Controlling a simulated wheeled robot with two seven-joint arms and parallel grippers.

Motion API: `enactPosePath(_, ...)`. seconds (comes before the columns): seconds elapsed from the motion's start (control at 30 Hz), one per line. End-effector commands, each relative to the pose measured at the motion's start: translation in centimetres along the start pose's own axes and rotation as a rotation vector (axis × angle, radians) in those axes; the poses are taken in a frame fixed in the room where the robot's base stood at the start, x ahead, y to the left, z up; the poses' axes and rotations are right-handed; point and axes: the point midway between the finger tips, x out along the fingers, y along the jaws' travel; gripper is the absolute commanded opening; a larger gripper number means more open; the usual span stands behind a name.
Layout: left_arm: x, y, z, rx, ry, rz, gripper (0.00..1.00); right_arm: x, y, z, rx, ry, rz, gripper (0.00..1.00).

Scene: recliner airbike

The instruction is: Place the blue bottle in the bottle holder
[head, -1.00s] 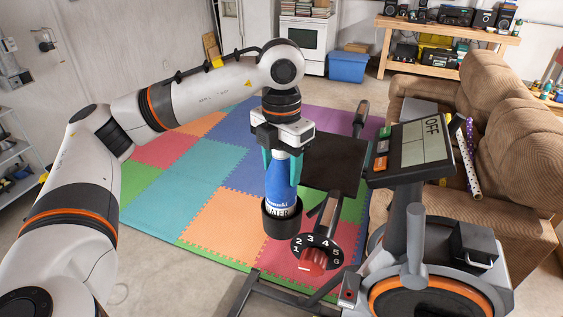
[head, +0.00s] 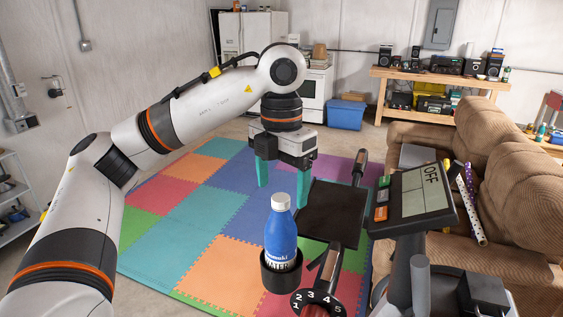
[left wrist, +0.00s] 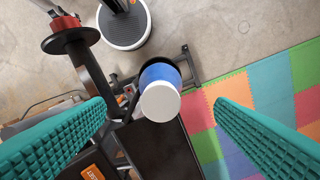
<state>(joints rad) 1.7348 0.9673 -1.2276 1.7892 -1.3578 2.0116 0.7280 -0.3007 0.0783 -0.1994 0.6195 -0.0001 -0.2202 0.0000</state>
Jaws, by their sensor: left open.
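The blue bottle (head: 281,236) with a white cap stands upright in the black bottle holder (head: 281,278) on the exercise bike. Its lower part is hidden inside the holder. In the left wrist view the bottle (left wrist: 160,92) is seen from above, its white cap facing the camera. My left gripper (head: 281,184) is open and empty, above and behind the bottle in the head view, with its teal fingers spread wide and apart from it. In the left wrist view the fingers (left wrist: 165,112) stand on either side of the bottle. My right gripper is not in view.
A brown recliner (head: 520,180) stands at the right. Open floor with coloured foam mats (head: 180,225) lies to the left.

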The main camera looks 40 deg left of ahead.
Motion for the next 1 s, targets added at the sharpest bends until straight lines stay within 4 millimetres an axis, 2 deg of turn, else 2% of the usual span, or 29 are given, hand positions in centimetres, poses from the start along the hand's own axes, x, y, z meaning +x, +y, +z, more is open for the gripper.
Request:
enactPosePath(0.03,-1.3,0.0,0.0,-0.001,0.005,-0.002,0.78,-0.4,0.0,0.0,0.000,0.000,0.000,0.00)
enactPosePath(0.1,-2.4,0.0,0.0,-0.001,0.005,-0.001,0.78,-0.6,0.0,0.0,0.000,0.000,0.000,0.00)
enactPosePath(0.3,-4.3,0.0,0.0,-0.001,0.002,-0.001,0.78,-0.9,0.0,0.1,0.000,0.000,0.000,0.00)
enactPosePath(1.0,-4.6,0.0,0.0,0.000,0.000,0.000,0.78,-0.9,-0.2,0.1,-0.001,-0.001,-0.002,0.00)
